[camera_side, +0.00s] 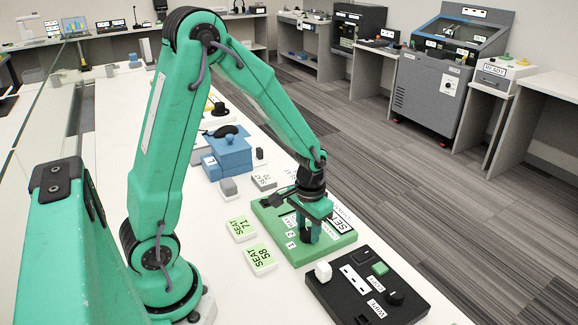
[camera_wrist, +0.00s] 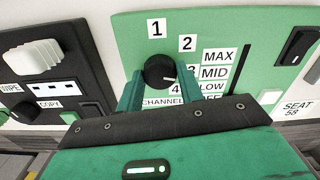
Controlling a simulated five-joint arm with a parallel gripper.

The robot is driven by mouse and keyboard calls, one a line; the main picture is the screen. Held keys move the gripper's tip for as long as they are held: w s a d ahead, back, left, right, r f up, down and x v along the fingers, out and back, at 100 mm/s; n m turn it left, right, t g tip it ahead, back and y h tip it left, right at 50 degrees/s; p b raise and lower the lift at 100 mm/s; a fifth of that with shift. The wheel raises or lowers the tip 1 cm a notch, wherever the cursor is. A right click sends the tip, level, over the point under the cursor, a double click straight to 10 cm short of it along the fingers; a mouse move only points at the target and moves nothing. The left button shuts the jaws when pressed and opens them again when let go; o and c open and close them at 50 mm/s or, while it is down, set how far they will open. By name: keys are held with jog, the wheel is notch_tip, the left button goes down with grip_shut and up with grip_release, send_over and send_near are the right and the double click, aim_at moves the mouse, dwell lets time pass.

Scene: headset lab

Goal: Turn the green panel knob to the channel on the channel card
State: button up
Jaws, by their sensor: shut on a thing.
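The green panel (camera_side: 285,258) lies on the white table below my gripper; it also fills the middle of the wrist view (camera_wrist: 135,45). Its round black knob (camera_wrist: 158,69) has a white mark pointing right, towards the partly covered 3. Numbers 1, 2 and 4 show around it. My gripper (camera_wrist: 159,90) is shut on the knob, one teal finger on each side; in the side view my gripper (camera_side: 313,230) points down at the panel. A white card (camera_side: 340,221) with large letters like SET is at the panel's right; its smaller text is unreadable.
A black panel (camera_side: 350,300) with a white block, buttons and a knob is close in front. A blue box (camera_side: 230,152) stands behind. The panel's slider slot (camera_wrist: 240,70) is beside MAX, MID and LOW.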

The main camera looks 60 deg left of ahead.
aim_at(308, 232)
jog(key=shift+n, duration=0.4)
jog(key=o, duration=1)
jog(key=shift+r, duration=0.1)
jog(key=shift+r, duration=3.85)
jog(key=shift+r, duration=0.1)
